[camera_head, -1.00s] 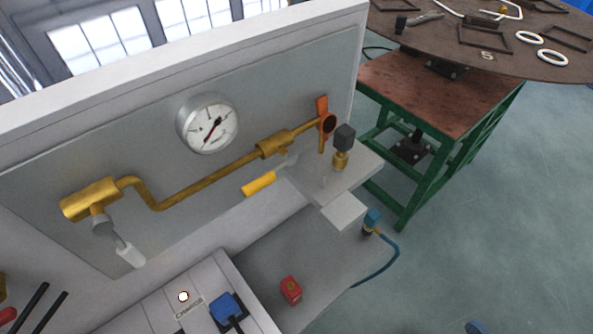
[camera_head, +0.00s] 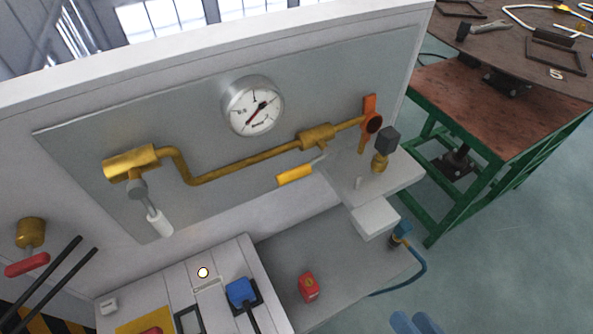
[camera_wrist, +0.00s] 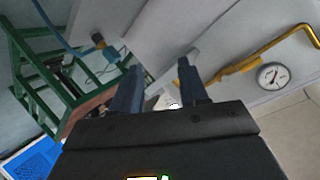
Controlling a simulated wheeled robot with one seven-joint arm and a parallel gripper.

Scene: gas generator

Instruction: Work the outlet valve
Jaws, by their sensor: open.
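A brass pipe (camera_head: 245,166) runs across a grey panel in the head view, below a round white dial gauge (camera_head: 252,106). A valve with a yellow handle (camera_head: 294,175) hangs below the pipe's right part. A valve with a white handle (camera_head: 160,223) hangs at its left end. An orange lever (camera_head: 369,104) stands at the right end. I cannot tell which is the outlet valve. In the wrist view my gripper (camera_wrist: 158,68) is open and empty, its two dark fingers apart. The gauge (camera_wrist: 271,76) shows to their right, with the pipe (camera_wrist: 290,38) above it; no handle is between the fingers.
A green-framed table (camera_head: 490,117) stands at the right. Red and black levers are at the lower left.

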